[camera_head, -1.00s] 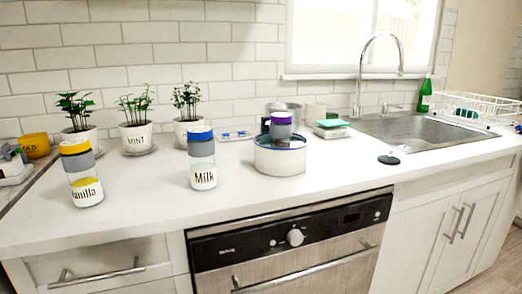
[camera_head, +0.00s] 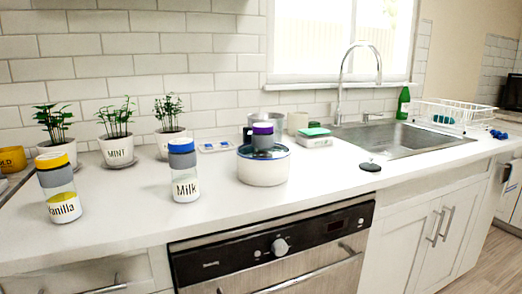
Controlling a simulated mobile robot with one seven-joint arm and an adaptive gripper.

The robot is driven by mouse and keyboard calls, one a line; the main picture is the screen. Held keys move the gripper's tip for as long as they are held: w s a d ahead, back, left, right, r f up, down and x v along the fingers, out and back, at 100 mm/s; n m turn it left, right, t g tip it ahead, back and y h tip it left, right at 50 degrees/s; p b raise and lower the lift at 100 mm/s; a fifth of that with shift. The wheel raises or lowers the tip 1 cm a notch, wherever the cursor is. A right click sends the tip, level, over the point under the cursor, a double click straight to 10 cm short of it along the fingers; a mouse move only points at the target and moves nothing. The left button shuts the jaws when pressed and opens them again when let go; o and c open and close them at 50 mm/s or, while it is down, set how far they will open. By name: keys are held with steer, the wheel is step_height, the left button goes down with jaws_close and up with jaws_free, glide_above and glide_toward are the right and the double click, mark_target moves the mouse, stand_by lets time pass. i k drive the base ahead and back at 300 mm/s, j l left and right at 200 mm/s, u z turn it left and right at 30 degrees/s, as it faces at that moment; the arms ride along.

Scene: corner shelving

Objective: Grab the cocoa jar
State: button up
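No jar with a readable cocoa label shows. A jar with a purple lid and grey upper part (camera_head: 263,138) is at the white pot with a blue rim (camera_head: 262,170); its lower part is hidden, and I cannot tell if it stands in, on or behind the pot. A jar with a blue lid labelled Milk (camera_head: 185,172) stands upright left of the pot. A jar with a yellow lid labelled Vanilla (camera_head: 60,188) stands further left. My gripper is not in view.
Potted herbs (camera_head: 117,148) stand along the back wall. A sink (camera_head: 385,140) with a tall faucet, a green bottle (camera_head: 403,102) and a dish rack (camera_head: 450,116) are at the right. The counter front between Vanilla and Milk is clear.

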mark_target(263, 134)
steer(key=z, duration=1.15)
steer(key=j+z, duration=0.15)
steer(key=z, duration=0.2)
steer(key=j+z, duration=0.2)
steer(key=z, duration=0.15)
steer(key=j+z, duration=0.2)
steer(key=z, duration=0.15)
steer(key=k+j, duration=0.1)
steer(key=j, duration=0.55)
steer(key=k+j, duration=0.1)
steer(key=j, duration=0.55)
